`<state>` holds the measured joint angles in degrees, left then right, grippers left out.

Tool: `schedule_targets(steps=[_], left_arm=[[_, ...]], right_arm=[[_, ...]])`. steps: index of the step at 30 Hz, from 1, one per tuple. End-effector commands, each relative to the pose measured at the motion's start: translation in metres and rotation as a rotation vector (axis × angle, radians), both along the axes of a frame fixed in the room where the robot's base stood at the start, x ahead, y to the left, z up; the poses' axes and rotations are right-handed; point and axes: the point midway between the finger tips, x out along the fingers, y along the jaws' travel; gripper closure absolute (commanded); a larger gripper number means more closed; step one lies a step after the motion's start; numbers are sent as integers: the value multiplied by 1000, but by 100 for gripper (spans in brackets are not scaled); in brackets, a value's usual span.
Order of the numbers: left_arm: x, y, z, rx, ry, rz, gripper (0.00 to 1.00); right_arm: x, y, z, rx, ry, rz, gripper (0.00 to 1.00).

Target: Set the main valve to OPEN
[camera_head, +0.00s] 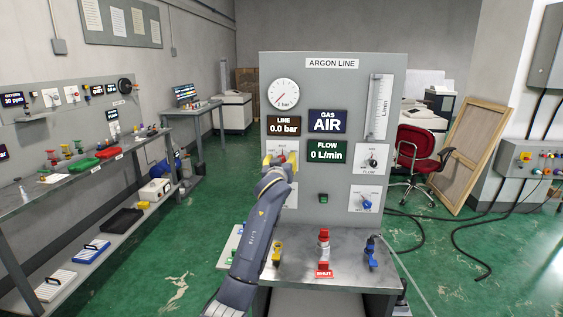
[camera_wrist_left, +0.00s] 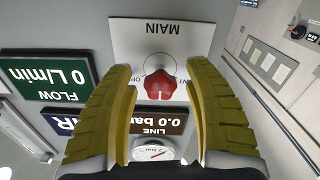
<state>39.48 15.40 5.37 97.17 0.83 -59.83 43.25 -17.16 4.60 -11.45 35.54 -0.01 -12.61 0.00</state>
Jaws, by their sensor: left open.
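The main valve is a red knob (camera_wrist_left: 160,84) on a white plate marked MAIN (camera_wrist_left: 160,38), upside down in the left wrist view. Labels beside the knob are partly covered by my fingers; "OP" shows on the left. The knob's pointer setting is hard to tell. In the head view only a little of the red knob shows between my fingertips. My left gripper (camera_head: 281,160) has yellow fingers spread open, one on each side of the knob. In the left wrist view the gripper (camera_wrist_left: 162,75) shows a gap between each finger and the knob. My right gripper is not in view.
The ARGON LINE panel (camera_head: 333,62) carries a gauge (camera_head: 283,93), a 0.0 bar display (camera_head: 284,126), a GAS AIR display (camera_head: 327,121) and a FLOW 0 L/min display (camera_head: 327,151). A red valve tagged SHUT (camera_head: 324,250) stands on the bench below, between yellow and blue valves.

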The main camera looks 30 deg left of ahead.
Motion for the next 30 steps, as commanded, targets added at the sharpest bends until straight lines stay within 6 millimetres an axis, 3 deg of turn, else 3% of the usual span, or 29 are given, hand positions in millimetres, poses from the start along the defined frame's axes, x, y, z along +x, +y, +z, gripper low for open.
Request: schedule_targets(steps=[9,23,30], left_arm=[[1,0,0,0,0,0,47],[1,0,0,1,0,0,100],[1,0,-1,0,2,0,100]], right_arm=[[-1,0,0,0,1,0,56],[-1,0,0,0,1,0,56],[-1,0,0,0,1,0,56]])
